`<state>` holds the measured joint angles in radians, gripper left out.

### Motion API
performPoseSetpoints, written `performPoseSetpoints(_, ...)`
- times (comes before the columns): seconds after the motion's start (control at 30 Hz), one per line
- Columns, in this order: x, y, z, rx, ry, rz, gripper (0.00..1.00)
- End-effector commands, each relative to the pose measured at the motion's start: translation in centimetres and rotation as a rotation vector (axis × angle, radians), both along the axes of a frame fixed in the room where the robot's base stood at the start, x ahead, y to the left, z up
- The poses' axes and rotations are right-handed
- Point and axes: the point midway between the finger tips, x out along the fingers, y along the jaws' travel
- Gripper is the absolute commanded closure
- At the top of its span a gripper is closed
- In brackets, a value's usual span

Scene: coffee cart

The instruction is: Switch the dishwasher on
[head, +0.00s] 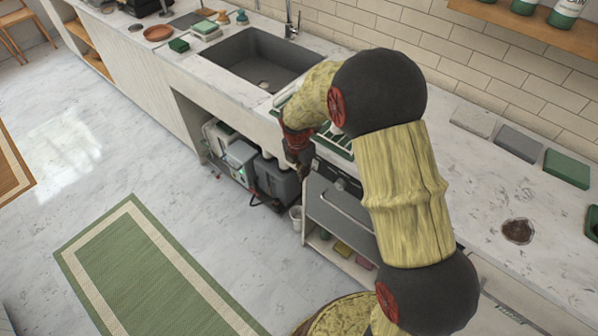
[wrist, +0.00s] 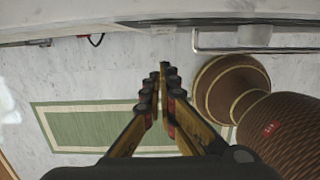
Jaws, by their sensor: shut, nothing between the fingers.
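The dishwasher (head: 334,212) is a grey-fronted unit under the counter, right of the open bay beneath the sink. Its front carries a long bar handle, which also shows in the wrist view (wrist: 270,50). A dark control strip (head: 343,181) along its top edge is partly covered by my arm, and I cannot make out the switch. My gripper (head: 303,168) is at the counter's front edge, by the dishwasher's upper left corner. In the wrist view my gripper (wrist: 165,75) is shut and empty, with its fingertips together. I cannot tell whether it touches the front.
Grey boxes and machines (head: 242,160) stand in the open bay left of the dishwasher. A small white cup (head: 296,216) is by its lower left. The sink (head: 250,58) is above the bay. A green rug (head: 140,265) lies on clear floor.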

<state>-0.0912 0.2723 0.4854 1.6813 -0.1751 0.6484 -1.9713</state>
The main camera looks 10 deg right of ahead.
Motion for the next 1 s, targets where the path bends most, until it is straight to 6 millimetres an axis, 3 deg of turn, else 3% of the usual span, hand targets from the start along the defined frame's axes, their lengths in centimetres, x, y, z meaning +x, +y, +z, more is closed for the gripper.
performPoseSetpoints(0.23,1.4,-1.9,-0.2,0.000,-0.001,-0.001,1.00)
performPoseSetpoints(1.0,1.9,-2.7,-0.2,0.000,0.001,0.000,1.00)
